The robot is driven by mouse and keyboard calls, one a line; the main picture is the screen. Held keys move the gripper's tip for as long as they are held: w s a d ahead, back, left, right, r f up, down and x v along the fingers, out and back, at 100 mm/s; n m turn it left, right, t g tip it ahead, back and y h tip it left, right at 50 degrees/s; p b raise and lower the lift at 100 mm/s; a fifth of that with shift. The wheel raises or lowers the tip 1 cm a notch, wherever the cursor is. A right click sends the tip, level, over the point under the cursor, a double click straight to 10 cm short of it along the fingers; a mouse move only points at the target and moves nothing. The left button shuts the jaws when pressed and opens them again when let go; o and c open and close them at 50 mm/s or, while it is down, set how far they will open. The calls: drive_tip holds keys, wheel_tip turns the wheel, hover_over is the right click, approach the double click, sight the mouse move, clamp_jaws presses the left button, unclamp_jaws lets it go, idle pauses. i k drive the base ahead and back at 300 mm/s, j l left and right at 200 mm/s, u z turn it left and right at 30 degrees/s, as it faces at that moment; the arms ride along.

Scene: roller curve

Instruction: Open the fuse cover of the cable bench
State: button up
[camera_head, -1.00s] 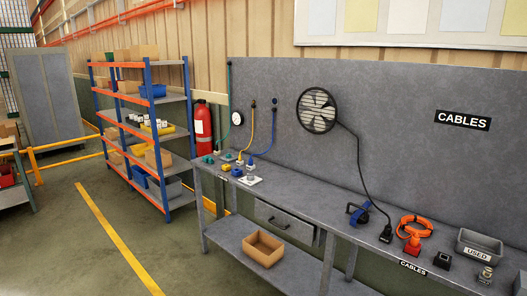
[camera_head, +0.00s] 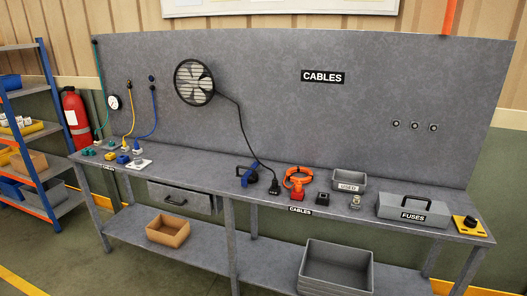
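The cable bench (camera_head: 215,177) is a long grey bench with a grey back panel and a CABLES sign (camera_head: 322,77). On its right end stands a grey box labelled FUSES, with a flat lid and a dark handle; this fuse cover (camera_head: 405,204) looks closed. A yellow block with a black round knob (camera_head: 467,224) sits just right of it. My gripper is not in view.
Left of the fuse box stand a grey USED bin (camera_head: 348,181), an orange cable coil (camera_head: 299,178) and a black plug (camera_head: 274,187). A fan (camera_head: 194,82) hangs on the panel. The lower shelf holds a cardboard box (camera_head: 168,230) and grey crate (camera_head: 336,268).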

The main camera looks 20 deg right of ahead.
sight(423, 212)
drive_tip(key=z, duration=1.85)
drive_tip(key=i+u, duration=0.1)
drive_tip(key=i, duration=0.5)
drive_tip(key=i+l+u, duration=0.15)
drive_tip(key=i, duration=0.45)
drive_tip(key=i+u, duration=0.1)
drive_tip(key=i, duration=0.5)
